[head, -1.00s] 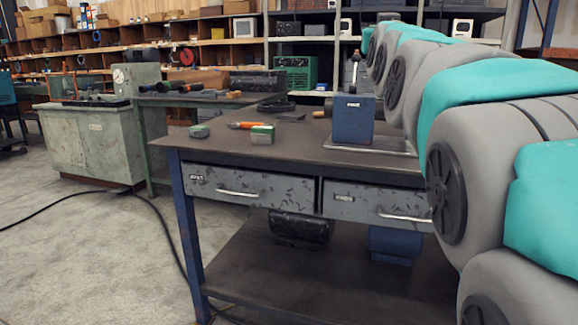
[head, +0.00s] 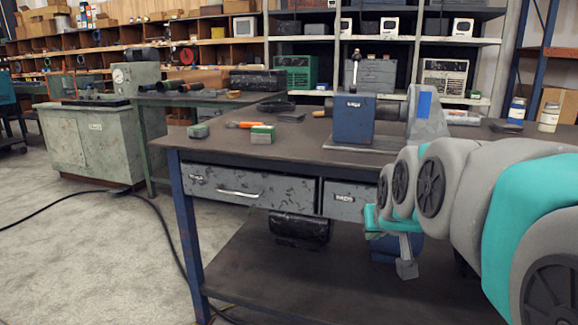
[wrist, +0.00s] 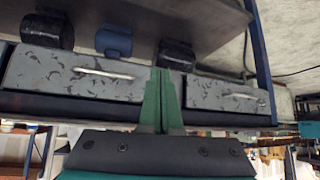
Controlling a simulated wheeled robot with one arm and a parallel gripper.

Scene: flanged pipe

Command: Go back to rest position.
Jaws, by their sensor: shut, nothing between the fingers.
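My gripper (wrist: 160,78) shows in the wrist view with its two green fingers together and nothing between them. In the head view my arm reaches in from the right and bends down. Its end hangs in front of the right drawer (head: 348,197) of the workbench, below the bench top (head: 230,138) and clear of things on it. The wrist view is upside down and shows the drawer fronts (wrist: 75,80) beyond the fingers. A grey flanged part with a blue square (head: 424,113) stands on the bench beside a blue block (head: 352,122).
A green-and-white box (head: 262,134) and an orange-handled tool (head: 243,125) lie on the bench. Two jars (head: 548,117) stand at the right. Open floor (head: 90,240) lies to the left.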

